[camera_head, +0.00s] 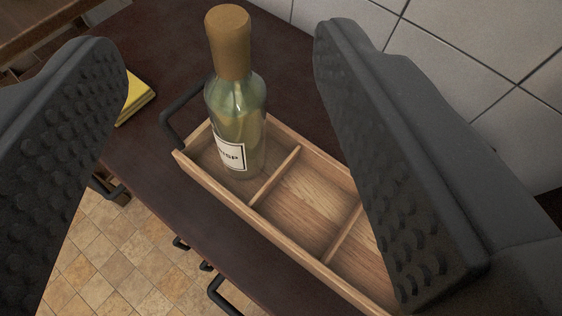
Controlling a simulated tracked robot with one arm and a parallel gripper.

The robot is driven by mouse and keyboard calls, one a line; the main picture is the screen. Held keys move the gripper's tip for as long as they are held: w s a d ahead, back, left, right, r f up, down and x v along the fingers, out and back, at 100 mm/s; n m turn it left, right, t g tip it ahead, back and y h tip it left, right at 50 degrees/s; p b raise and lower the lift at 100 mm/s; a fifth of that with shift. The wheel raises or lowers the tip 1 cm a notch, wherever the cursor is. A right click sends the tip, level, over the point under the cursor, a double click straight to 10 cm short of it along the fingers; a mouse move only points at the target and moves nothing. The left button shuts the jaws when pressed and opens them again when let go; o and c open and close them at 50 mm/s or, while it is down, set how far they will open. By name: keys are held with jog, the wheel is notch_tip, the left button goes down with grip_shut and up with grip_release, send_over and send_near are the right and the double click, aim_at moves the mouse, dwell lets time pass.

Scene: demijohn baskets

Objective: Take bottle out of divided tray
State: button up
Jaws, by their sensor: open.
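A glass bottle (236,128) with a tan top and a white label stands upright in the far left compartment of the wooden divided tray (268,240). Its pale greenish glass is see-through. Two compartments nearer to me look empty, though the right finger hides part of the tray's near right end. My gripper (232,170) is open. Its two dark studded fingers are wide apart, one at the left edge and one at the right. The bottle shows between them, and neither finger appears to touch it.
The tray lies on a dark brown countertop (150,185), close to a tiled wall (470,45). A black handle (180,112) rises at the tray's far end. A yellow item (138,98) lies behind the left finger. Dark handles stick out below the counter edge, above a tiled floor (110,255).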

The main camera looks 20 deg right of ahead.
send_near(229, 39)
jog(key=s, duration=0.2)
jog(key=x, duration=0.8)
jog(key=shift+w, duration=0.25)
jog(key=shift+r+x, duration=0.1)
jog(key=shift+x, duration=1.2)
jog(key=shift+r+x, duration=0.15)
jog(key=shift+x, duration=1.15)
jog(key=shift+w+a, duration=0.1)
jog(key=shift+a, duration=0.05)
grip_shut()
